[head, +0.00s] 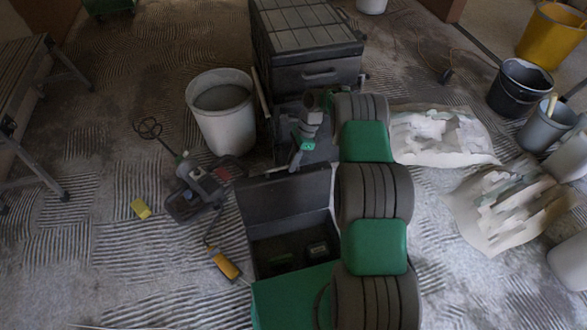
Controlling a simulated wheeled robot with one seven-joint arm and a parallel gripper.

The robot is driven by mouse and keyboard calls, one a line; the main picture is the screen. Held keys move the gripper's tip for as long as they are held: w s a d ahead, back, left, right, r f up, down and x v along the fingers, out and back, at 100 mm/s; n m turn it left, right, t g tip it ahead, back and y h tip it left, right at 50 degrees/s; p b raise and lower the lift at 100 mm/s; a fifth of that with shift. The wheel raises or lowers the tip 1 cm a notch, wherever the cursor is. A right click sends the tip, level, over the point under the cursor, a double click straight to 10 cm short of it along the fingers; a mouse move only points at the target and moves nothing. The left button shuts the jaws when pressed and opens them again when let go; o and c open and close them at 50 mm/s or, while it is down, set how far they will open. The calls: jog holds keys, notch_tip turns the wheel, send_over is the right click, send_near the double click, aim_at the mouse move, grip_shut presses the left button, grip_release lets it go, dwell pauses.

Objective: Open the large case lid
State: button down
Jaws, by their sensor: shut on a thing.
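The large case (296,248) is dark grey and stands on the floor just in front of my body. Its lid (284,198) is raised and stands steeply at the far side, so the inside shows. Dark items with some green lie inside the case. My gripper (295,165) is at the lid's upper edge, a little right of its middle. It is shut on that edge, though the fingertips are small and dark. My arm reaches in from the right, and the case's near part is hidden.
A large dark ribbed-top box (308,45) stands behind. A white bucket (224,112) and a mixer tool (195,185) are left of the case. An orange-yellow tool (226,265) lies close by its left side. Plaster-smeared sheets (440,150) and several buckets lie right.

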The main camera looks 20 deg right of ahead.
jog(key=shift+w+a+f, duration=0.1)
jog(key=shift+w+f, duration=0.3)
jog(key=c, duration=1.7)
grip_release()
jog(key=shift+w, duration=0.15)
jog(key=p+v, duration=0.2)
jog(key=v, duration=0.6)
